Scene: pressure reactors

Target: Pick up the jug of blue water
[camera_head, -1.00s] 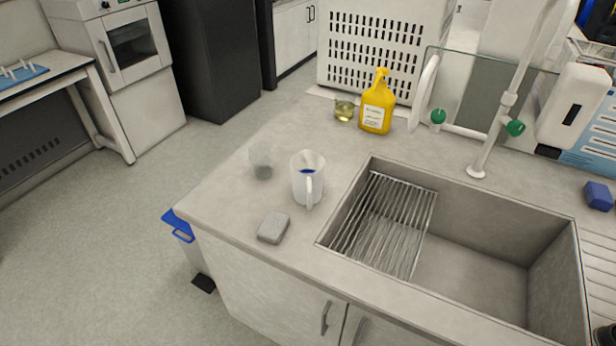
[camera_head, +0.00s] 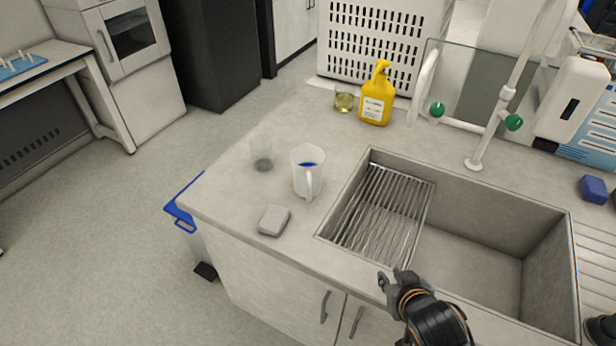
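The jug of blue water (camera_head: 307,176) stands upright on the grey counter, left of the sink. It is whitish and translucent, with blue liquid showing inside and its handle facing me. My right gripper (camera_head: 391,282) is in view at the lower middle, over the counter's front edge by the sink. It is to the right of the jug and nearer to me, well apart from it. Its fingers are small and partly hidden, so I cannot tell how far they are open. My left gripper is not in view.
A clear beaker (camera_head: 262,155) stands close left of the jug, and a grey block (camera_head: 274,220) lies in front of it. The sink (camera_head: 480,250) with a wire rack (camera_head: 385,215) is to the right. A yellow bottle (camera_head: 376,97) and a small beaker (camera_head: 344,101) stand behind.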

